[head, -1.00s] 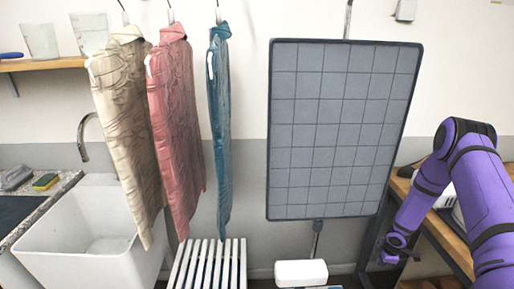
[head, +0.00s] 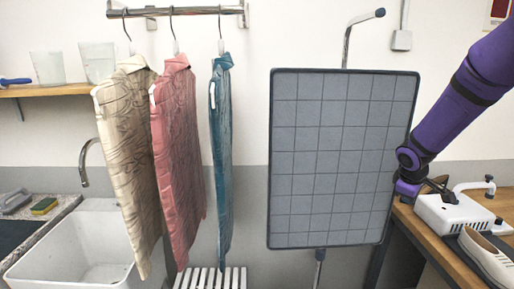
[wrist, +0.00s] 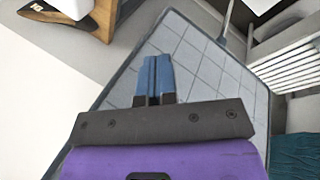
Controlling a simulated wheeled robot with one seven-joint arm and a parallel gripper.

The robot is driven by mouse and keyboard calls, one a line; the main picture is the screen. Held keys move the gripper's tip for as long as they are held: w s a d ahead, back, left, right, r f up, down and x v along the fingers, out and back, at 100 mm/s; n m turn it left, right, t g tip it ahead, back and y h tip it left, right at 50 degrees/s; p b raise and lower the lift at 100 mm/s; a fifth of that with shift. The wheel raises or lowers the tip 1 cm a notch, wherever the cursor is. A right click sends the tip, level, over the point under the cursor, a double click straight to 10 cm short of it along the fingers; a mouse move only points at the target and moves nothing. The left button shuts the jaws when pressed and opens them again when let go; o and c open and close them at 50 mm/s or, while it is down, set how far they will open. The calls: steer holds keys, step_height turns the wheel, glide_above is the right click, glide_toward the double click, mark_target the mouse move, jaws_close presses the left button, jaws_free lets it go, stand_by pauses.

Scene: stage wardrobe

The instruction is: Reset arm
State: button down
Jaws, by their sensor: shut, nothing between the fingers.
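My gripper (wrist: 158,60) shows in the wrist view with its two blue fingers together, shut and empty. Behind the fingers is the grey gridded panel. In the head view my purple arm comes down from the upper right. Its wrist end is beside the right edge of the gridded panel (head: 335,150), near the wooden bench; the fingers are hard to make out there.
A wooden bench (head: 421,232) at the right holds a white device (head: 450,212) and a pale shoe (head: 488,262). Beige (head: 130,150), pink (head: 177,150) and blue (head: 222,150) garments hang from a rail (head: 180,11). A white sink (head: 70,255) and slatted rack (head: 210,279) are below.

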steer(key=s+a+r+m, duration=0.2)
steer(key=s+a+r, duration=0.2)
steer(key=s+r, duration=0.35)
steer(key=s+a+r+m, duration=0.2)
steer(key=s+a+r, duration=0.1)
steer(key=s+r, duration=0.45)
steer(key=s+a+r+m+t+y, duration=0.1)
steer(key=s+a, duration=0.3)
steer(key=s, duration=0.5)
steer(key=s+a+r+m+y, duration=0.2)
steer(key=s+a+r, duration=0.1)
steer(key=s, duration=0.6)
steer(key=shift+s+a+r+m+t+y, duration=0.3)
steer(key=shift+s+a+r+m+t, duration=0.1)
steer(key=shift+a, duration=0.1)
steer(key=c, duration=1.8)
jaws_free()
steer(key=shift+c, duration=0.2)
